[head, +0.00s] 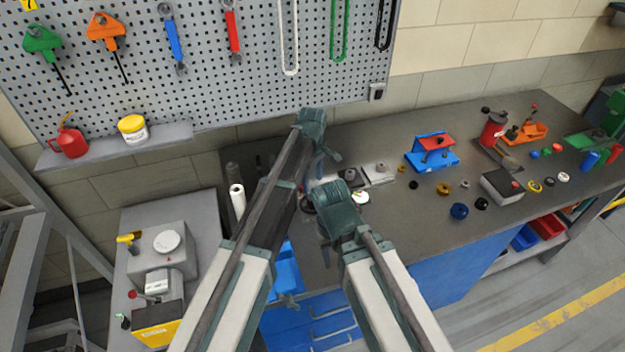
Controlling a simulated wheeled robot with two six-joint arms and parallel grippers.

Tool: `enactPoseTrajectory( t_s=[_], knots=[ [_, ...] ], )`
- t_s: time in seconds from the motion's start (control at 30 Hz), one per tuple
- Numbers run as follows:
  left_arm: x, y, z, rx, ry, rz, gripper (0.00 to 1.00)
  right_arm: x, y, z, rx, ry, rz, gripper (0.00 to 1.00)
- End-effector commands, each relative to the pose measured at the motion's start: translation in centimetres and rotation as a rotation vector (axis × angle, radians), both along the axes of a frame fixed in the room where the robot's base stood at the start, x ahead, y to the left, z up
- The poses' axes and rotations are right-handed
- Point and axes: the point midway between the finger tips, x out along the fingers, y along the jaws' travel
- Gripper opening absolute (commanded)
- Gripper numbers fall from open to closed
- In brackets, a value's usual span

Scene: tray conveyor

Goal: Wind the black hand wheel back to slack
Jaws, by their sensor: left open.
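My left gripper (322,170) is open over the back part of the bench, beyond my two forearms. Its fingers point down and are small in the head view. My right wrist is in front of it, and the right gripper (325,240) shows only in part below that wrist, so its jaws cannot be read. A dark rounded part (308,204) shows between my arms, close to both wrists. It may be the black hand wheel, but my arms cover most of it and I cannot tell how it is turned. I see no clear contact with it.
A pegboard (200,70) with tools stands behind. A grey side unit (160,240) is at left. The bench right of my arms has free room.

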Motion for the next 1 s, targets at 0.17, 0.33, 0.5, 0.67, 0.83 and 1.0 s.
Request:
enactPoseTrajectory(
  t_s=[0.17,0.33,0.5,0.67,0.83,1.0],
  knots=[
    [0.0,0.0,3.6,0.000,0.000,0.000,0.76,0.0,0.0,3.6,0.001,0.000,-0.006,0.50],
    [0.0,0.0,5.5,0.000,0.000,0.000,0.76,0.0,0.0,5.5,0.002,-0.001,-0.011,0.50],
    [0.0,0.0,6.0,0.000,0.000,0.000,0.76,0.0,0.0,6.0,0.003,0.000,-0.013,0.50],
    [0.0,0.0,5.9,0.000,0.000,0.000,0.76,0.0,0.0,5.9,0.003,0.000,-0.013,0.50],
    [0.0,0.0,5.9,0.000,0.000,0.000,0.76,0.0,0.0,5.9,0.003,0.000,-0.013,0.50],
    [0.0,0.0,5.9,0.000,0.000,0.000,0.76,0.0,0.0,5.9,0.003,0.000,-0.013,0.50]
  ],
)
